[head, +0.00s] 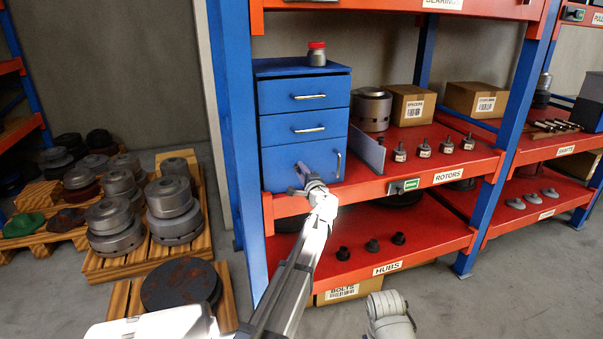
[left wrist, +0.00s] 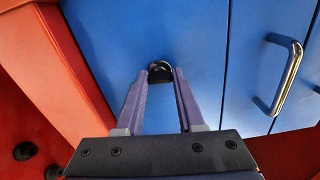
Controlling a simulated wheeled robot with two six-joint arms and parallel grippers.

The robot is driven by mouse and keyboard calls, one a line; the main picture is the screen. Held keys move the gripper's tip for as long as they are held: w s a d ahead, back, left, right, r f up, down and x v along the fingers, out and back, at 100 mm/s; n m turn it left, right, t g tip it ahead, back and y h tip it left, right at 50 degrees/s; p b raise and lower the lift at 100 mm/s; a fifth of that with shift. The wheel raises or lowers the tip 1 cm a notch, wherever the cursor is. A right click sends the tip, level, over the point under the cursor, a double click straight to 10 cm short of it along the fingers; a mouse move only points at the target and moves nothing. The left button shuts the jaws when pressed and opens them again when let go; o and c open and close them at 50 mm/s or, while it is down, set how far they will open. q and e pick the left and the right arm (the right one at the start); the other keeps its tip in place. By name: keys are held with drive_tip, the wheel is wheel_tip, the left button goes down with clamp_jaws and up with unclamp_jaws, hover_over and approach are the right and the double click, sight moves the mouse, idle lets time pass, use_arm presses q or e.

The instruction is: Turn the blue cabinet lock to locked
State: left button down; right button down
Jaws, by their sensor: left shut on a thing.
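The blue cabinet (head: 300,92) stands on the red shelf in the head view. Its lower blue door (left wrist: 192,40) fills much of the left wrist view. The lock (left wrist: 160,68) is a small dark round piece with a lighter rim on the door's front. My left gripper (head: 304,174) is at the lower front of the cabinet. In the left wrist view its two purple-grey fingers (left wrist: 161,78) are shut on the lock, one on each side. The fingers partly hide the lock, and I cannot tell which way it is turned. My right gripper is out of view.
A metal handle (left wrist: 287,75) stands out beside the lock. Two drawers with handles (head: 310,96) are above the door. A jar with a red lid (head: 316,54) stands on top. A grey plate (head: 367,150) and rotors (head: 422,149) are to the right.

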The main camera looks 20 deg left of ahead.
use_arm(q)
drive_tip(key=shift+n, duration=0.6)
drive_tip(key=c, duration=0.5)
unclamp_jaws()
drive_tip(key=shift+s, duration=0.1)
drive_tip(key=v, duration=0.7)
drive_tip(key=shift+s+d, duration=0.2)
drive_tip(key=shift+s, duration=0.05)
